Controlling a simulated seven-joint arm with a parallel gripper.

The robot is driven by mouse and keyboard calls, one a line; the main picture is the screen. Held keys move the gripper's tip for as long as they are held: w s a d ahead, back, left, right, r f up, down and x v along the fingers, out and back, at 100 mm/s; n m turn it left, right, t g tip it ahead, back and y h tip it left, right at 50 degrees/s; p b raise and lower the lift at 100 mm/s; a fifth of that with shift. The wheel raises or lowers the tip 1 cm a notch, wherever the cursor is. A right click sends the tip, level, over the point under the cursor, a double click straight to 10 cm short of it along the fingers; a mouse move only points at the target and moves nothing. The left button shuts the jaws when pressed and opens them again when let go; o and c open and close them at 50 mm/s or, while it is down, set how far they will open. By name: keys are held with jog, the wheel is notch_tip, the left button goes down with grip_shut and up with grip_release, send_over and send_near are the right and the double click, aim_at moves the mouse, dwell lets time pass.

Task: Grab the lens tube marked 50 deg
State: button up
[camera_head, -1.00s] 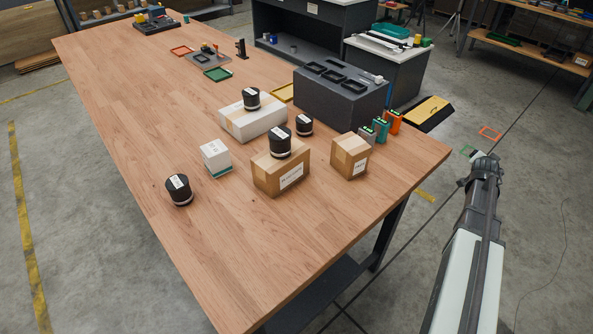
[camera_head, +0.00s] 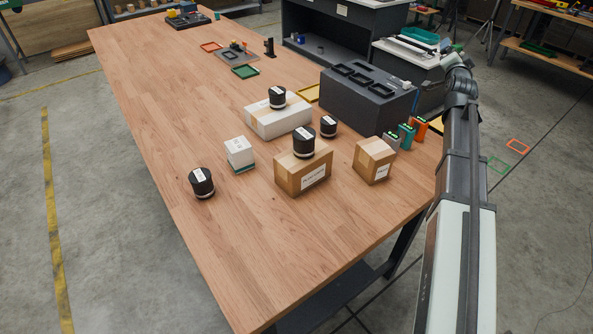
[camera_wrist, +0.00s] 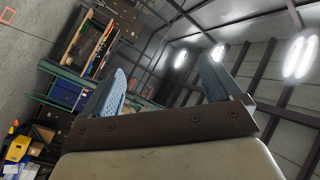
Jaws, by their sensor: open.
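Several black lens tubes with white labels are in the head view. One (camera_head: 201,184) stands on the bare table at the left. One (camera_head: 277,97) is on the white box, and one (camera_head: 304,142) is on the larger cardboard box. Another (camera_head: 328,126) stands behind that box. The labels are too small to read, so I cannot tell which is marked 50 deg. My gripper (camera_wrist: 165,90) shows in the wrist view with its two blue fingers apart and nothing between them. It points up toward the ceiling lights, away from the table.
The wooden table (camera_head: 200,260) is clear along its front left. A white box (camera_head: 278,121), a larger cardboard box (camera_head: 302,176), a smaller one (camera_head: 374,160) and a small white carton (camera_head: 239,152) stand around the tubes. A dark grey block (camera_head: 367,99) and battery-like units (camera_head: 406,135) are at the right.

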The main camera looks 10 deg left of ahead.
jog(key=s+a+f+n+g+y, duration=0.1)
jog(key=a+n+y, duration=0.1)
jog(key=a, duration=0.6)
jog(key=s+a+f+n+g+y, duration=0.1)
jog(key=a+f+n+y, duration=0.1)
jog(key=a, duration=0.6)
jog(key=s+a+f+n+g+y, duration=0.1)
jog(key=a+n, duration=0.1)
jog(key=a, duration=0.6)
jog(key=shift+s+a+f+n+y, duration=0.15)
jog(key=shift+s+a+n+y, duration=0.15)
jog(key=shift+s+a+y, duration=0.1)
jog(key=s+a+f+n+g+y, duration=0.2)
jog(key=s+a+n, duration=0.15)
jog(key=a, duration=0.45)
jog(key=s+a+f+n+g+y, duration=0.1)
jog(key=s+a+n+g, duration=0.1)
jog(key=s+a, duration=0.5)
jog(key=n+g, duration=0.9)
jog(key=n, duration=0.3)
send_near(203, 177)
jog(key=shift+y, duration=0.3)
jog(key=x, duration=0.9)
jog(key=shift+d+f, duration=0.2)
jog(key=shift+d, duration=0.2)
jog(key=shift+w+a+f, duration=0.2)
jog(key=shift+a+f, duration=0.3)
jog(key=shift+m+x, duration=0.25)
jog(key=shift+x, duration=1.65)
jog(key=shift+r, duration=0.1)
